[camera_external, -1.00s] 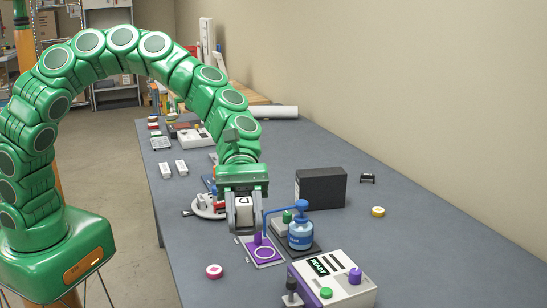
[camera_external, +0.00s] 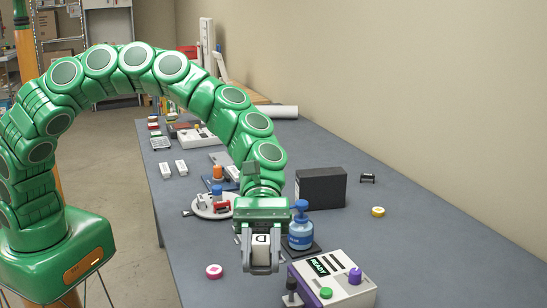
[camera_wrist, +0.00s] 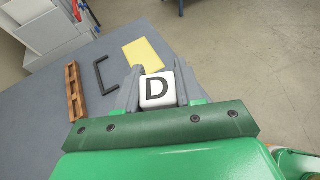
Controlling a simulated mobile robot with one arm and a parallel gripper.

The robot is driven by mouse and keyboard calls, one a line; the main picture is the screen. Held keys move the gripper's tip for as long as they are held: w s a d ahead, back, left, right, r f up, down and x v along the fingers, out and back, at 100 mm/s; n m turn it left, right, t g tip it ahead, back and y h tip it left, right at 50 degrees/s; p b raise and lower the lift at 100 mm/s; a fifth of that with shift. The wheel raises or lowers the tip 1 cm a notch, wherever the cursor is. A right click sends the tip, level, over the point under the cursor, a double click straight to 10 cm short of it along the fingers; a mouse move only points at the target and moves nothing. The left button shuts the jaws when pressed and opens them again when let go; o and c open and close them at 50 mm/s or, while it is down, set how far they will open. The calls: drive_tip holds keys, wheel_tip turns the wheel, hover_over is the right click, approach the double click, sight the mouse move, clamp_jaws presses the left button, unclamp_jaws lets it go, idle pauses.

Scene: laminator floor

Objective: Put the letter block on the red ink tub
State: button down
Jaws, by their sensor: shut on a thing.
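The letter block (camera_external: 261,239) is a white cube with a black D on its face. My gripper (camera_external: 261,264) is shut on it, with one finger on each side. In the wrist view the block (camera_wrist: 158,90) sits between the two grey fingers of my gripper (camera_wrist: 158,72). A white turntable (camera_external: 203,211) behind my gripper carries small coloured pieces, with a red piece (camera_external: 222,206) and a blue one among them. A red round thing with a pale centre (camera_external: 213,271) lies on the table, left of my gripper. I cannot tell which red thing is the ink tub.
A blue pump bottle (camera_external: 300,232) stands close right of my gripper. A white machine (camera_external: 333,279) marked READY stands in front right. A black box (camera_external: 321,188) stands behind the bottle. A yellow roll (camera_external: 378,212) lies further right. The table's right side is mostly clear.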

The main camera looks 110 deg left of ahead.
drive_tip(key=w+f, duration=0.5)
drive_tip(key=shift+w+d+f, duration=0.15)
drive_tip(key=shift+w+f, duration=0.5)
drive_tip(key=shift+f, duration=1.65)
drive_tip(key=c, duration=0.7)
unclamp_jaws()
drive_tip(key=shift+f, duration=0.15)
drive_tip(key=shift+r, duration=0.2)
drive_tip(key=v, duration=1.2)
